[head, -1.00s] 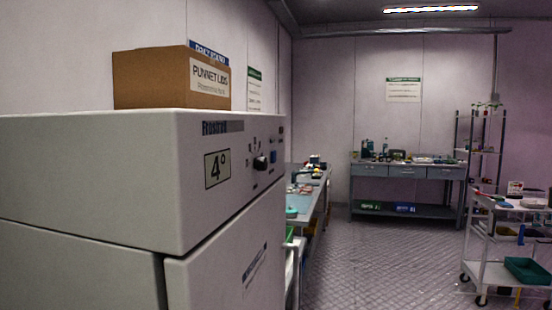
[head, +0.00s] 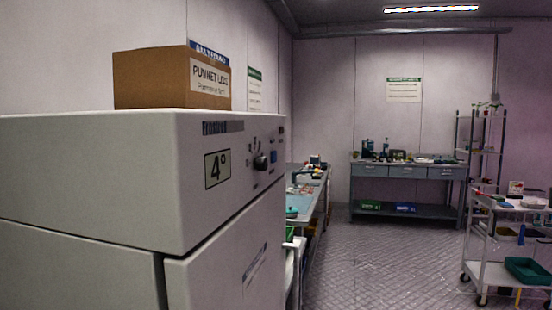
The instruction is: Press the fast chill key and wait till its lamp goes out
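The white chiller cabinet (head: 90,170) fills the left of the head view. The key's lettering is too small to read. Neither of my grippers is in view.
A cardboard box of punnet lids (head: 150,80) stands on the cabinet. A side bench (head: 318,196) lies beyond it along the left wall. A grey workbench (head: 408,171) and shelf rack (head: 484,155) stand at the back, a trolley (head: 500,272) at right. The middle floor is clear.

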